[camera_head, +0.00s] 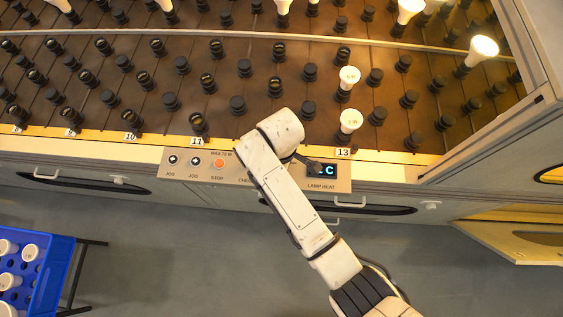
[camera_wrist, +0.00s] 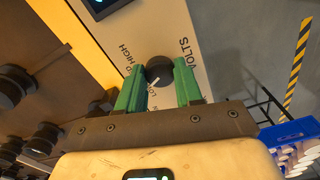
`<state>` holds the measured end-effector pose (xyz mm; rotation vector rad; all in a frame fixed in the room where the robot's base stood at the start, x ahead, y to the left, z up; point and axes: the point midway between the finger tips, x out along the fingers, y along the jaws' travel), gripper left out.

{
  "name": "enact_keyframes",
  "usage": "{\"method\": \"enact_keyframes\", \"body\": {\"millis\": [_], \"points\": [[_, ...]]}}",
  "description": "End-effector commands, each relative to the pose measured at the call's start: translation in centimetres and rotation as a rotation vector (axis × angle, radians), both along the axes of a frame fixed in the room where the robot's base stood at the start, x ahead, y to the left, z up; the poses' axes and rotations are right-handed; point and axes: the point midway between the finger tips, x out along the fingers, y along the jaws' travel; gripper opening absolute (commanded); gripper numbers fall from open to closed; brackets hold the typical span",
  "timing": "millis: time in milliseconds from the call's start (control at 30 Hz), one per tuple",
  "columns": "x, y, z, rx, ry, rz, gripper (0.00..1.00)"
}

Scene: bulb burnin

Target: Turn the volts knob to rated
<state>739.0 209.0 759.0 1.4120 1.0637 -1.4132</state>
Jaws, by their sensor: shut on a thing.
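The volts knob (camera_wrist: 159,71) is round and black, on a beige panel printed VOLTS, in the wrist view. Its white pointer mark aims down-left in that picture, toward lettering that is partly hidden. The word HIGH stands to the knob's left, with another partly covered label under it. My gripper (camera_wrist: 160,77) has its green fingers on both sides of the knob and is shut on it. In the head view my arm covers the knob and gripper; the control panel (camera_head: 182,178) shows with JOG, STOP and LAMP HEAT labels.
A lit display (camera_head: 322,171) sits on the panel to the right of my arm. Rows of black sockets fill the rack behind, with white bulbs (camera_head: 350,120) in some. A blue crate (camera_head: 62,246) of white bulbs stands at lower left. The grey floor is open in front.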

Motion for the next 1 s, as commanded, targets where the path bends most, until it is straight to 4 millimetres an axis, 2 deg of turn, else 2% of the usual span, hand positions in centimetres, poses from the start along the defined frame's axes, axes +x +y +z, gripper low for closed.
{"method": "enact_keyframes", "body": {"millis": [500, 1000], "points": [[0.02, 0.04, 0.19, 0.000, 0.000, -0.361, 0.05], [0.08, 0.05, 0.07, 0.001, -0.002, -0.454, 0.05]]}}
